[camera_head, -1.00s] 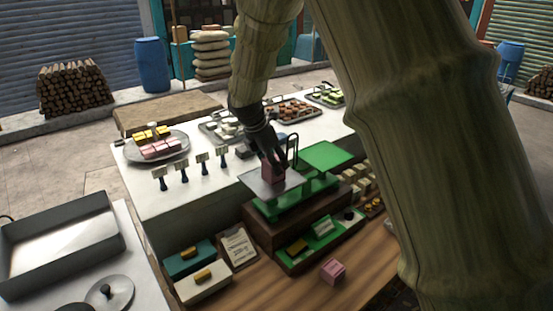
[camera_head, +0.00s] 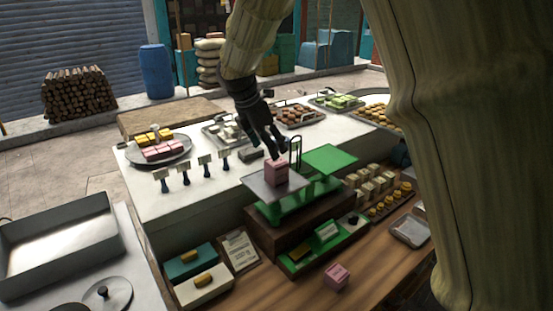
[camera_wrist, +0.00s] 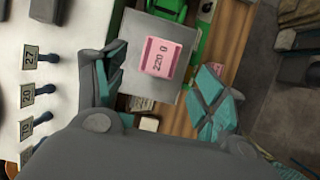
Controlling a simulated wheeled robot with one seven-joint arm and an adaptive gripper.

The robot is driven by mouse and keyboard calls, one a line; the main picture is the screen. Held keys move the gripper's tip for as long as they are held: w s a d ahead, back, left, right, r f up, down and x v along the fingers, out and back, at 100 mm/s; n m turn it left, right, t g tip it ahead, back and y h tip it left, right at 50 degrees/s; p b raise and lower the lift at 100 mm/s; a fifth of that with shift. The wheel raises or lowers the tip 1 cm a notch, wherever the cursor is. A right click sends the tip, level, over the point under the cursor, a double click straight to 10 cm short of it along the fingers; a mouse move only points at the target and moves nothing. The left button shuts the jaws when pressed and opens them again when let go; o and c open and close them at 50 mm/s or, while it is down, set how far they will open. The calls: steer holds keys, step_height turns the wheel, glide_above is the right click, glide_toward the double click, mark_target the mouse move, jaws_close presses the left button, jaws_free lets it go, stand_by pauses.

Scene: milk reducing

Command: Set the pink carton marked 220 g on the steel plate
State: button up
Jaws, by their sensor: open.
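The pink carton (camera_head: 277,173) stands on the steel plate (camera_head: 262,190) of the green scale. In the wrist view the carton (camera_wrist: 159,58) shows the mark "220 g" and rests on the plate (camera_wrist: 149,97). My gripper (camera_head: 279,151) is open just above the carton. In the wrist view my two fingers (camera_wrist: 163,95) are spread wide with nothing between them, apart from the carton. The scale's other plate, a green one (camera_head: 330,158), is at the right and looks empty.
Another pink carton (camera_head: 337,277) lies on the wooden counter in front. Number markers (camera_head: 185,173) stand left of the scale. A round tray (camera_head: 185,154) with pink and yellow blocks is at the back left. A clipboard (camera_head: 240,250) and coloured boxes lie in front.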

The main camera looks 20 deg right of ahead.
steer(key=shift+b+v, duration=0.45)
steer(key=shift+v, duration=1.95)
